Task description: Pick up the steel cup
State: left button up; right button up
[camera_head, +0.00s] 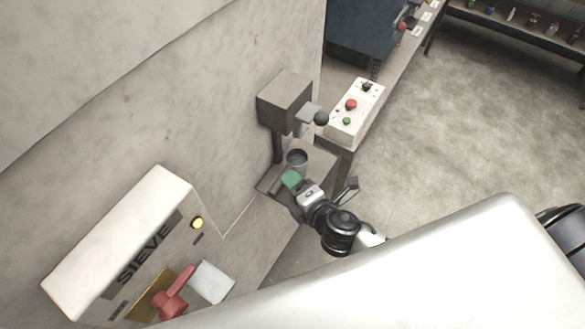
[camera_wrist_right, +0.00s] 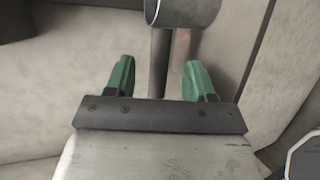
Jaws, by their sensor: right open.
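The steel cup (camera_head: 297,162) stands upright on a small grey stand, with its dark round opening facing up. In the right wrist view a grey metal cylinder with a round rim, which looks like the cup (camera_wrist_right: 183,12), is cut off by the top edge, beyond the fingertips. My right gripper (camera_head: 292,180) is just in front of the cup in the head view, with green fingers. The right wrist view shows these fingers (camera_wrist_right: 160,72) apart, with nothing held between them. Whether they touch the cup cannot be told. My left gripper is not in view.
A grey box-shaped machine head (camera_head: 286,100) with a dark knob (camera_head: 321,118) overhangs the area behind the cup. A white control box (camera_head: 355,110) with red and green buttons is to the right. A white SIEVE machine (camera_head: 130,250) stands at lower left. A pale wall rises at left.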

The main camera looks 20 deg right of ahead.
jog(key=p+x, duration=0.1)
jog(key=x, duration=0.3)
jog(key=shift+w, duration=0.25)
grip_shut()
